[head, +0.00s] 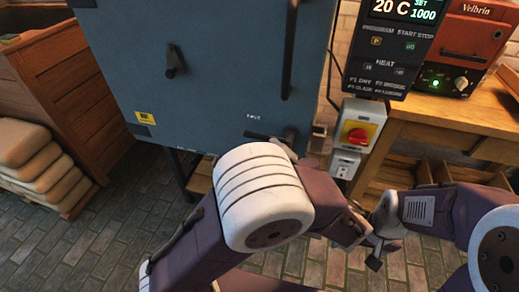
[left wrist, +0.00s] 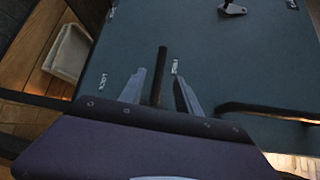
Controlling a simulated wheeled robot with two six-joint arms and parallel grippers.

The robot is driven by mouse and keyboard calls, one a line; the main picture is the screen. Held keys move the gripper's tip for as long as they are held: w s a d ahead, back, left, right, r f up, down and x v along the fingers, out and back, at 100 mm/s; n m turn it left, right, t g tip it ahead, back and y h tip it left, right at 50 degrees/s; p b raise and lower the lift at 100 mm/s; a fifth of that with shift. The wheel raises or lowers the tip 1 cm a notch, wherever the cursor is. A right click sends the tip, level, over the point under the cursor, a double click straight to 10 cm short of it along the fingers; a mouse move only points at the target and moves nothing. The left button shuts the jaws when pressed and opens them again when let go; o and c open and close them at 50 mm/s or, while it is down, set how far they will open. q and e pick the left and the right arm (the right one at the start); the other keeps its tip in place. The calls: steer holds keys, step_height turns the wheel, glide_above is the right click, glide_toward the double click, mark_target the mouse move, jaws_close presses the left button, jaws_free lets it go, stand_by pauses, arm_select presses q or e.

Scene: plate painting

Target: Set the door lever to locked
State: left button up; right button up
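The blue-grey kiln door (head: 200,75) fills the upper middle of the head view, with a small white LOCK label (head: 253,117) low on it. In the left wrist view the door lever (left wrist: 160,72) is a dark bar between the two fingers of my left gripper (left wrist: 161,80). The fingers are open, with a gap on each side of the bar. In the head view my left wrist mostly hides this gripper, and the lever shows only in part. My right gripper (head: 375,247) hangs low right of centre, away from the door; its finger opening is unclear.
A long dark handle (head: 290,50) stands on the door's right side, also seen in the left wrist view (left wrist: 265,108). A dark peephole fitting (head: 174,62) sticks out on the left. A red-yellow switch box (head: 358,133) and wooden bench (head: 440,120) are at right.

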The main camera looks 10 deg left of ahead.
mark_target(261, 137)
arm_select(q)
steer(key=b+x, duration=0.1)
steer(key=x, duration=0.7)
steer(key=shift+w, duration=0.15)
steer(key=shift+w+a, duration=0.45)
jaws_close()
steer(key=shift+f, duration=0.1)
stand_by(0.6)
